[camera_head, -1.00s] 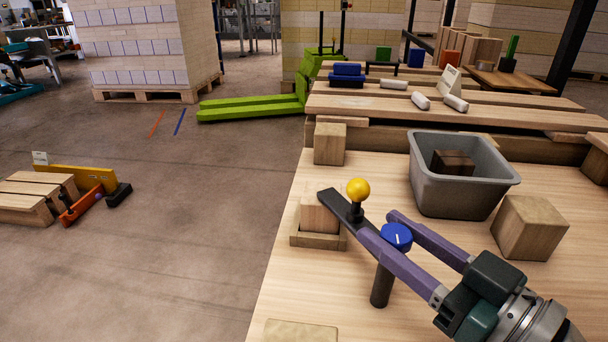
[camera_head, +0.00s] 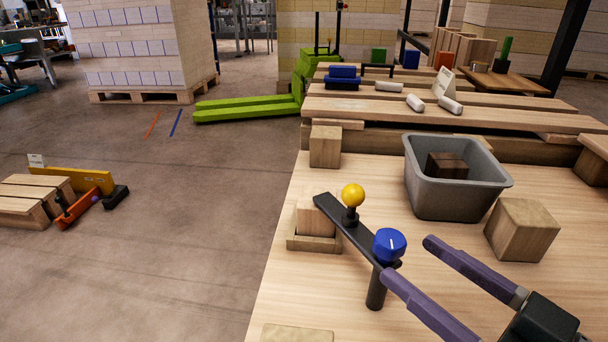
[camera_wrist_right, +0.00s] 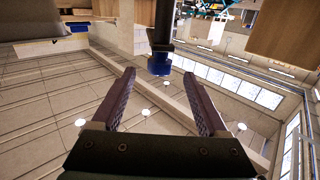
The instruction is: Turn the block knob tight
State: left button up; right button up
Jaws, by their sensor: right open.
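The blue knob (camera_head: 390,245), with a white mark on its face, sits at the near end of a black bar (camera_head: 336,215) on a dark post (camera_head: 376,290). A yellow ball (camera_head: 353,195) stands on the bar. The bar's far end lies over a small wooden block (camera_head: 312,219) in a shallow wooden holder (camera_head: 314,243). My right gripper (camera_head: 413,261) is open and empty, its purple fingers spread to the lower right of the knob. In the right wrist view the knob (camera_wrist_right: 159,65) shows just beyond and between the open fingertips (camera_wrist_right: 159,76). My left gripper is out of view.
A grey bin (camera_head: 455,200) with a dark block inside stands behind the knob, with a wooden block (camera_head: 522,230) to its right. Another wooden block (camera_head: 325,147) is at the back left of the table. Slatted boards (camera_head: 440,115) lie behind.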

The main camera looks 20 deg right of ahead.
jog(key=v, duration=0.4)
jog(key=shift+s+d, duration=0.1)
jog(key=shift+s, duration=0.25)
jog(key=w+a+r+n+g+y+p, duration=0.1)
jog(key=a+r+n+g+y+p, duration=0.15)
jog(key=a+r+g+p, duration=0.9)
jog(key=s+d+r+m+g+h+p, duration=0.1)
jog(key=s+d+r+h+p, duration=0.1)
jog(key=r+p, duration=0.65)
jog(key=s+d+r+m+g+h+p, duration=0.1)
jog(key=s+d+r+h+p, duration=0.15)
jog(key=r+p, duration=0.6)
jog(key=s+d+r+m+g+h+p, duration=0.1)
jog(key=s+d+r+h+p, duration=0.1)
jog(key=r+p, duration=0.7)
notch_tip(320, 180, up, 33)
jog(key=p, duration=3.4)
jog(key=shift+s+a+p, duration=0.2)
jog(key=shift+a+p, duration=0.05)
jog(key=shift+p, duration=0.1)
jog(key=shift+r+t, duration=0.1)
jog(key=shift+t, duration=0.15)
